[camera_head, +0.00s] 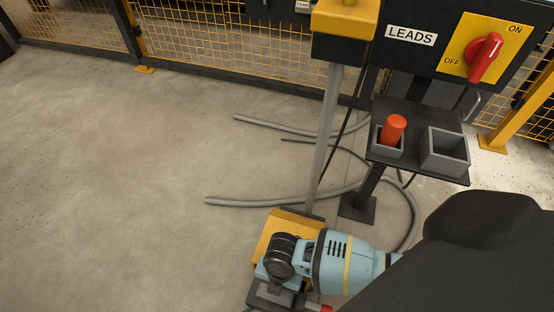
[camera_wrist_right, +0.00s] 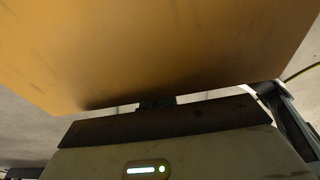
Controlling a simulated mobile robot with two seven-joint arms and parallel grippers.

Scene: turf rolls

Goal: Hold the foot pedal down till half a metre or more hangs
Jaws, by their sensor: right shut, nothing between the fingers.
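A yellow-orange block, which looks like the foot pedal or its hood (camera_head: 285,226), is on the floor at the foot of a grey pole. It is partly hidden by my blue right arm. In the right wrist view its broad yellow face (camera_wrist_right: 150,45) fills the top, very close. My right gripper (camera_wrist_right: 157,103) is shut and empty, its dark tips right at the lower edge of that face. I cannot tell whether they touch it or whether the pedal is pressed down. In the head view the gripper (camera_head: 270,292) points low beside the block. No hanging length is in view. My left gripper is out of view.
A yellow-and-black box (camera_head: 345,32) tops the pole. A LEADS panel with a red switch (camera_head: 485,58) stands right. A stand below holds a red-orange cylinder (camera_head: 393,130) in one cup beside an empty cup (camera_head: 445,152). Grey hoses (camera_head: 250,203) lie on the floor. Left floor is clear.

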